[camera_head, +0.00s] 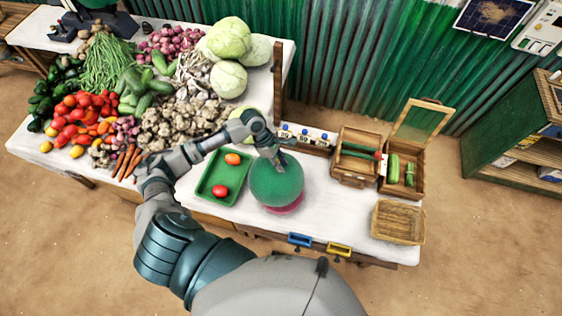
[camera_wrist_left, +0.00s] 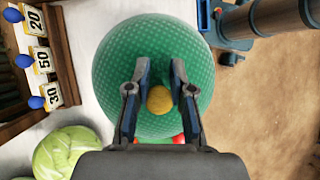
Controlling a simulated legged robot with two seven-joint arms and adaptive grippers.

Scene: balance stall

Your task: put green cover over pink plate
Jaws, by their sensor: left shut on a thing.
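The green cover (camera_head: 277,186) is a rounded dome with a woven look, near the front edge of the white table. The pink plate (camera_head: 284,209) shows only as a rim below the cover's near side; the rest is hidden. My left gripper (camera_head: 277,160) is above the dome. In the left wrist view, the cover (camera_wrist_left: 110,75) fills the middle, and the fingers of my left gripper (camera_wrist_left: 160,98) are shut on its round tan knob (camera_wrist_left: 160,100). Whether the cover touches the plate, I cannot tell. My right gripper is not in view.
A green tray (camera_head: 208,196) with two tomatoes stands just left of the cover. Price tags (camera_head: 305,137) stand behind it. Wooden boxes (camera_head: 355,170) and a wicker basket (camera_head: 398,222) are to the right. Vegetables crowd the left of the table.

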